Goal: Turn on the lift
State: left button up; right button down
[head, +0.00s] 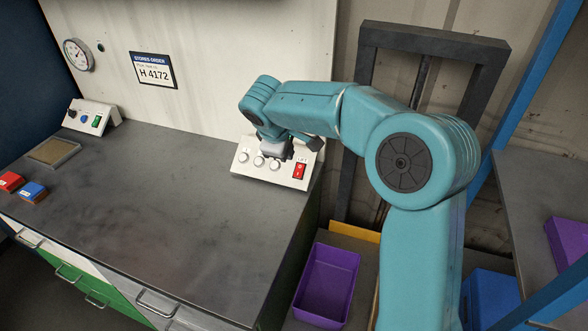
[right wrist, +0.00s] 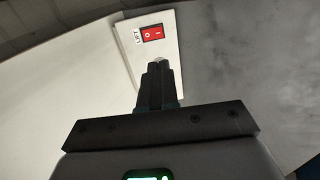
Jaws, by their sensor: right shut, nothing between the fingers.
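A white sloped control box (head: 245,168) stands at the right end of the bench, with several round knobs and a red rocker switch (head: 299,171) under a LIFT label. In the right wrist view the red switch (right wrist: 153,33), marked O and I, lies just beyond my fingertips on the white panel (right wrist: 128,60). My right gripper (right wrist: 158,68) is shut and empty, apart from the switch. In the head view the right gripper (head: 289,150) hovers over the box's upper part and hides some of it. My left gripper is not in view.
A dark lift frame (head: 368,90) stands right of the bench, partly behind my arm. A purple bin (head: 327,284) sits low beside the bench. Another control box (head: 92,118), a tray (head: 53,152) and red (head: 10,181) and blue (head: 33,192) blocks are at left. The bench middle is clear.

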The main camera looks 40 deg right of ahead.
jog(key=p, duration=0.2)
send_near(298, 175)
jog(key=x, duration=0.5)
jog(key=shift+w+d+f, duration=0.1)
jog(key=shift+d+f, duration=0.05)
jog(key=shift+f, duration=0.05)
jog(key=shift+w+d+f, duration=0.25)
jog(key=shift+f, duration=0.35)
jog(key=shift+s, duration=0.1)
